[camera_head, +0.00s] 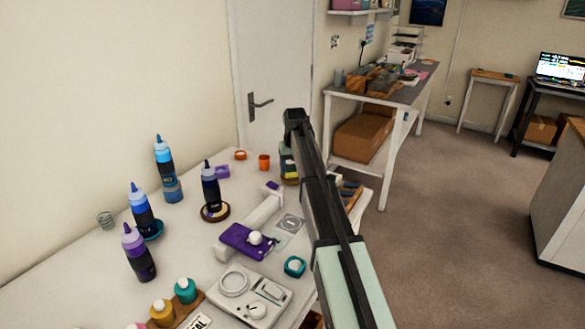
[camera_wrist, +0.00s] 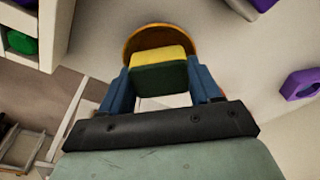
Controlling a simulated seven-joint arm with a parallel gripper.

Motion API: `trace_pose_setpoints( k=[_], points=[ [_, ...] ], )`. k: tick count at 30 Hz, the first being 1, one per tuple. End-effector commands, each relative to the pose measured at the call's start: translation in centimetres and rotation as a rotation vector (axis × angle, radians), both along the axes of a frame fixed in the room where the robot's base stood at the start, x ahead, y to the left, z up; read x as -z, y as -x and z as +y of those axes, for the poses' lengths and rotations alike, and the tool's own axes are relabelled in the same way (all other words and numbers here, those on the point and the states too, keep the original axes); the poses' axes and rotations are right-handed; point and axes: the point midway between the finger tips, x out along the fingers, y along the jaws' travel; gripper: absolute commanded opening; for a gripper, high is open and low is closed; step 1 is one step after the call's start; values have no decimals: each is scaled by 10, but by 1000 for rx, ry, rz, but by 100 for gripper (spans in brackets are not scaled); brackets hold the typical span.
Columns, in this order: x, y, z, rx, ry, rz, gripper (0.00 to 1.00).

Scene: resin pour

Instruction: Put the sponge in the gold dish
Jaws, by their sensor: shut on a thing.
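The sponge (camera_wrist: 160,78), yellow on one side and dark green on the other, sits between the blue fingers of my gripper (camera_wrist: 162,88) in the wrist view. My gripper is shut on it. The gold dish (camera_wrist: 134,40) is a round orange-gold disc just beyond the sponge, partly hidden by it. In the head view the sponge (camera_head: 289,168) is small and partly covered by my gripper (camera_head: 288,157), near the table's far right corner. The dish there (camera_head: 289,181) shows only as a thin rim below the sponge. I cannot tell whether the sponge touches the dish.
An orange cup (camera_head: 264,163) and a purple item (camera_head: 222,172) stand left of my gripper. A dark bottle (camera_head: 211,188) stands on a round coaster farther left. A white stand with a purple block (camera_head: 248,240) is nearer. The table edge is close on the right.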

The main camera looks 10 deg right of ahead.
Motion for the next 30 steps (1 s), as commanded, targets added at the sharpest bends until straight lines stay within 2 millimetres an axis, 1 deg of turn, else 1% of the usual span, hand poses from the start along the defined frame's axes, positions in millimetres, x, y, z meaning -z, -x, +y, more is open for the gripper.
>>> trace_pose_setpoints(
  k=[21, 22, 28, 30],
  points=[
    [13, 0, 0, 0, 0, 2, 35],
    [13, 0, 0, 0, 0, 2, 66],
    [14, 1, 0, 0, 0, 4, 85],
    [14, 1, 0, 0, 1, 5, 88]
  ],
)
